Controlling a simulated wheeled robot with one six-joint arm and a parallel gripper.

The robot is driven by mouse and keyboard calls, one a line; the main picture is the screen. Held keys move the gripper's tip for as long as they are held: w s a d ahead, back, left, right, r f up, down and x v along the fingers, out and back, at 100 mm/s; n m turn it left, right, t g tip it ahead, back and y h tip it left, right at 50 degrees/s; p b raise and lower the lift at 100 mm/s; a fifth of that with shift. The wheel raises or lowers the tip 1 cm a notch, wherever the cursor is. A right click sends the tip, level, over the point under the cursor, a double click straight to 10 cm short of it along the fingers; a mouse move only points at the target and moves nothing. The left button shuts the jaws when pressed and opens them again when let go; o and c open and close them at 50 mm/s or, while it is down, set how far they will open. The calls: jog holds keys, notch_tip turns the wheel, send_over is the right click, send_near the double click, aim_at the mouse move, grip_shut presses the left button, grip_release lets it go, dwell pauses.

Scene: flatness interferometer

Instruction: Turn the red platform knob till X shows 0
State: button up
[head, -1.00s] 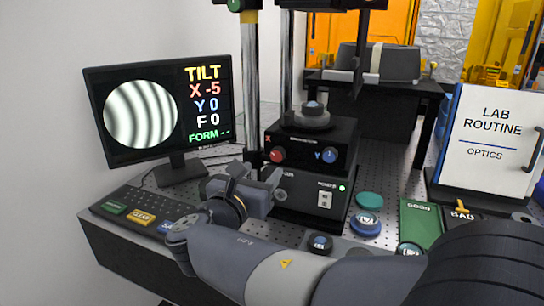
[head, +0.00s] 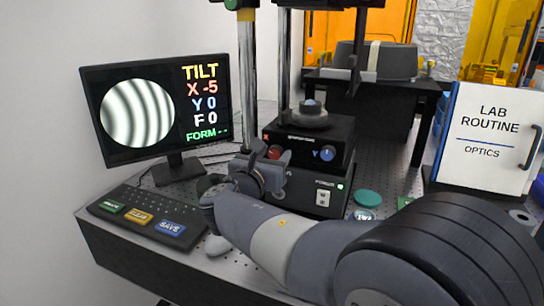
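The red X knob (head: 275,152) is on the left of the black platform's front face, partly behind my gripper. The blue Y knob (head: 327,154) is on the right of the same face. My gripper (head: 270,151) is in front of the red knob, its fingers around or just before it; contact cannot be made out. Whether the fingers are open or closed on the knob is unclear. The monitor (head: 158,110) shows TILT with X -5, Y 0, F 0, FORM blank, and curved fringes in a circle.
A keyboard (head: 140,213) with green, orange and blue keys lies at the left front. A teal disc (head: 367,198) lies right of the instrument base. Metal posts (head: 285,75) rise behind my gripper. A lab routine sign (head: 490,138) stands at the right.

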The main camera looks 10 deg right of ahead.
jog(key=c, duration=0.8)
jog(key=shift+o, duration=0.2)
jog(key=shift+f+b, duration=0.1)
jog(key=shift+b, duration=0.3)
jog(key=m+b, duration=0.3)
jog(key=shift+f, duration=0.15)
jog(key=m+b, duration=0.2)
jog(key=shift+m+b, duration=0.35)
jog(key=shift+m, duration=0.05)
jog(key=m+b, duration=0.4)
jog(key=shift+s, duration=0.1)
jog(key=shift+m+b, duration=0.75)
jog(key=shift+m, duration=0.25)
